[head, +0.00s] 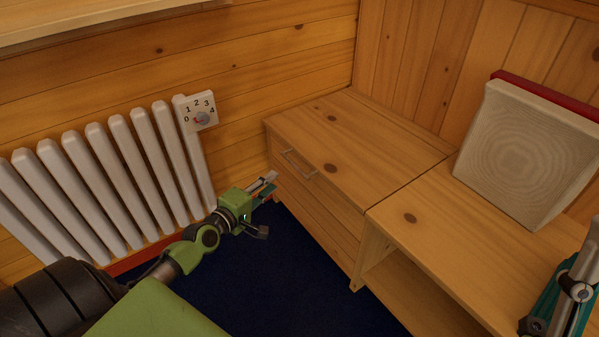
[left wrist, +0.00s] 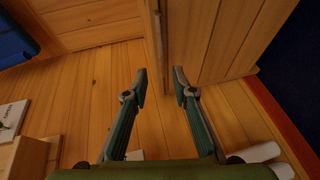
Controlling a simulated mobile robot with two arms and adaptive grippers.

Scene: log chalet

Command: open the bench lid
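The wooden bench stands in the corner, and its lid (head: 340,140) lies flat and closed on the left section. My right gripper (head: 570,300) is partly cut off at the right edge.
A white radiator (head: 110,180) with a dial (head: 203,118) is on the left wall. A pale block with a red back (head: 525,150) stands on the bench's right section (head: 480,235). Dark blue floor (head: 290,285) is clear before the bench. A wooden ledge (head: 80,20) is at upper left.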

